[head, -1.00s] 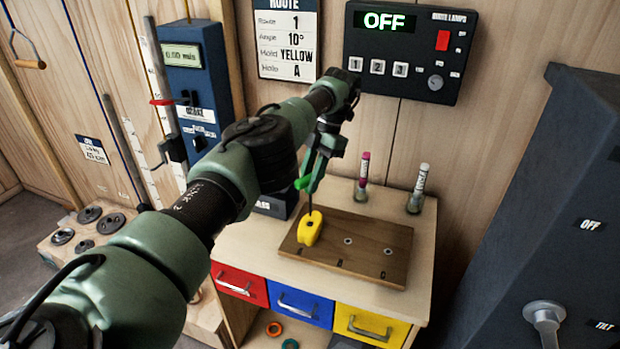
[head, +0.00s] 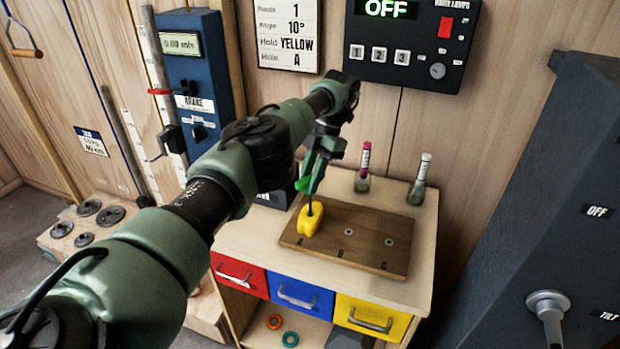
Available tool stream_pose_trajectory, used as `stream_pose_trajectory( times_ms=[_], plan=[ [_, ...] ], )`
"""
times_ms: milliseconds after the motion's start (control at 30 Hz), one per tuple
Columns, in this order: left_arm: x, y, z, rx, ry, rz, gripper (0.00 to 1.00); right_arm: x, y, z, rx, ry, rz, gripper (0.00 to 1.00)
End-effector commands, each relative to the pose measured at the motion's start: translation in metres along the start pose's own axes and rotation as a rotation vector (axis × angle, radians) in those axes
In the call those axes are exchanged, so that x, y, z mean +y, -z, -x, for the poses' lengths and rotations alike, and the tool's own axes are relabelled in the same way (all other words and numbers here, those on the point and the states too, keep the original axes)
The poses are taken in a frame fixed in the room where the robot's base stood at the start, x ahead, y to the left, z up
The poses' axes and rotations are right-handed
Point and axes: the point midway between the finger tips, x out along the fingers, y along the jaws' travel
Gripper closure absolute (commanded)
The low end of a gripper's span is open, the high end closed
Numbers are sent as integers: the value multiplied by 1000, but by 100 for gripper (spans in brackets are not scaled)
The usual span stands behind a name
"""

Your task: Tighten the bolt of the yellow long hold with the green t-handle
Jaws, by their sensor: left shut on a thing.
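The yellow long hold (head: 309,223) stands on the left part of the brown wooden board (head: 350,259), near the mark A. My left gripper (head: 311,183) is above the hold, shut on the green t-handle (head: 302,184). The t-handle's thin dark shaft points down and its lower end meets the top of the hold. The bolt itself is hidden by the hold and shaft, so I cannot tell how far in it sits. My right gripper is not in view.
Two small bottles, one pink-capped (head: 364,168) and one white-capped (head: 419,181), stand behind the board. The cabinet has red (head: 238,274), blue (head: 301,299) and yellow (head: 372,317) drawers. A lamp panel (head: 411,40) reads OFF. A dark sloped unit (head: 560,190) stands at the right.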

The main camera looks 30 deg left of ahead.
Motion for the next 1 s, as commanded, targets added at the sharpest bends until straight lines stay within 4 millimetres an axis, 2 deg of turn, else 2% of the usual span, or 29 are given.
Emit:
stream_pose_trajectory(
  times_ms=[667, 767, 867, 1000],
  plan=[
    [0, -3, -6, -1, -1, -1, 100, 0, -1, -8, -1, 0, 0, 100],
    [1, -1, -2, 1, -12, -27, 100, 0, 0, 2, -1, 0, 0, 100],
    [1, 1, 1, 2, -40, -94, 100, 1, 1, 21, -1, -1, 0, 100],
    [1, 2, 1, 3, -104, -252, 100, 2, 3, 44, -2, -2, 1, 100]
  ],
)
